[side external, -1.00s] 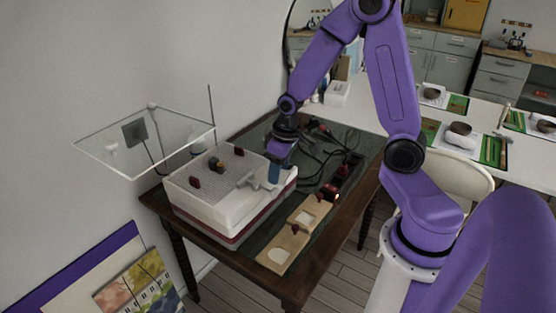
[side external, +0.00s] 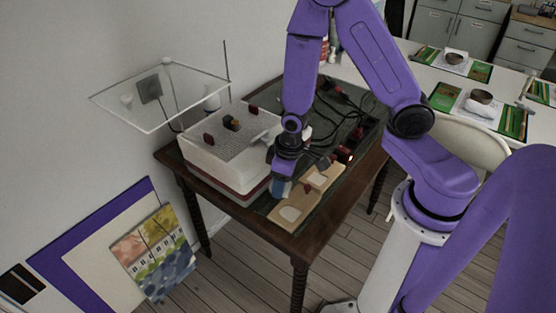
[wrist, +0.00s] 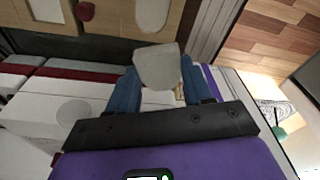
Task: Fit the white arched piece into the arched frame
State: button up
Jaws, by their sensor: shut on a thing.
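My gripper (wrist: 158,84) has its blue fingers shut on the white arched piece (wrist: 158,66), which looks pale grey in the wrist view and sticks out past the fingertips. The arched frame (wrist: 120,15) is a light wooden board with a pale rounded opening, at the top of the wrist view and apart from the piece in the picture. In the side view my gripper (side external: 281,188) is low, just behind the arched frame (side external: 302,212), between it and the white box. The piece is mostly hidden there.
A white box (side external: 227,150) with a dark red band and small coloured parts on top stands left of my gripper. A second wooden board (side external: 333,175) with a squarish opening lies behind the arched frame. A red knob (wrist: 85,11) stands near the boards. Dark cables lie behind.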

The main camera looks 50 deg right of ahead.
aim_at(289, 213)
jog(key=s+f+m, duration=0.1)
jog(key=m, duration=0.1)
jog(key=s+d+f+m, duration=0.1)
jog(key=f+m, duration=0.1)
jog(key=shift+s+d+f+h, duration=0.1)
jog(key=shift+s+d+h, duration=0.1)
jog(key=shift+h, duration=0.1)
jog(key=shift+f, duration=2.65)
jog(key=shift+f, duration=0.4)
jog(key=o, duration=1.2)
jog(key=shift+c, duration=0.2)
jog(key=shift+r, duration=0.1)
notch_tip(289, 213, up, 7)
dwell(0.4)
dwell(0.5)
